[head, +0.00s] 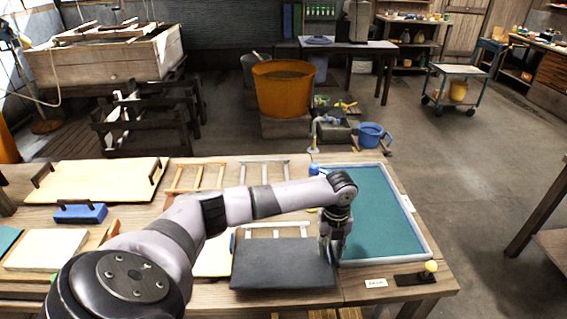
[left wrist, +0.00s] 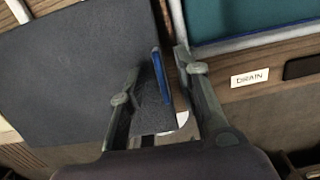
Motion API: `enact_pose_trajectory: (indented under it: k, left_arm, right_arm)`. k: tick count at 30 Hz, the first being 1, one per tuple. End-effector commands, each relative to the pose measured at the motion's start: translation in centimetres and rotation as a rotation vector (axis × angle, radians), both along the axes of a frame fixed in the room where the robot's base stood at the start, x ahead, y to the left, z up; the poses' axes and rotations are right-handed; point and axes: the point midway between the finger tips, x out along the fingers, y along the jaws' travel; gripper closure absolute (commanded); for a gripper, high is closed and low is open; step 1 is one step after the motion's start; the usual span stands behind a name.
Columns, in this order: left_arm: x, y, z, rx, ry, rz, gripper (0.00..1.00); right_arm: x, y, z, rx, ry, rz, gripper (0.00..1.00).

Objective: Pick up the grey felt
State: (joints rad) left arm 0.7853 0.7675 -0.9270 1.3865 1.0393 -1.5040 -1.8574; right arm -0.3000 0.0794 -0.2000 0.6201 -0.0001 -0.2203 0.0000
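The grey felt (head: 283,265) is a dark grey sheet lying flat at the front of the wooden table in the head view. It also fills the left of the left wrist view (left wrist: 70,75). My left gripper (head: 331,250) points down at the felt's right edge. In the left wrist view my left gripper (left wrist: 158,62) has its fingers apart, one over the felt and one past its right edge. Part of the felt shows between the fingers; I cannot tell whether they touch it. My right gripper is not in view.
A tray with a teal inside and pale rim (head: 432,252) stands just right of the felt. A DRAIN label (left wrist: 250,78) and a yellow-knobbed lever (head: 431,267) are in front of it. Wooden frames (head: 196,177) and a board (head: 95,178) lie behind and left.

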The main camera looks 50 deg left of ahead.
Motion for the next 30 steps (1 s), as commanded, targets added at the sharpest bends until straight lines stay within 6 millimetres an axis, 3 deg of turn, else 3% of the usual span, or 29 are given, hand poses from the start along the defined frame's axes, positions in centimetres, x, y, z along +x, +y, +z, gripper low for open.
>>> enact_pose_trajectory:
  k: [2, 15, 30]
  left_arm:
    - [0.01, -0.01, 0.02, 0.000, 0.000, 0.000, 0.70]
    - [0.01, 0.00, 0.07, -0.001, -0.001, 0.001, 0.99]
    - [0.03, 0.02, 0.12, -0.001, -0.001, 0.001, 1.00]
  right_arm:
    - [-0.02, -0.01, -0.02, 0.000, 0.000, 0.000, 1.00]
    - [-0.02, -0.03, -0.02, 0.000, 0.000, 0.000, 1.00]
    - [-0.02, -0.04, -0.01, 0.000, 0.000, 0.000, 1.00]
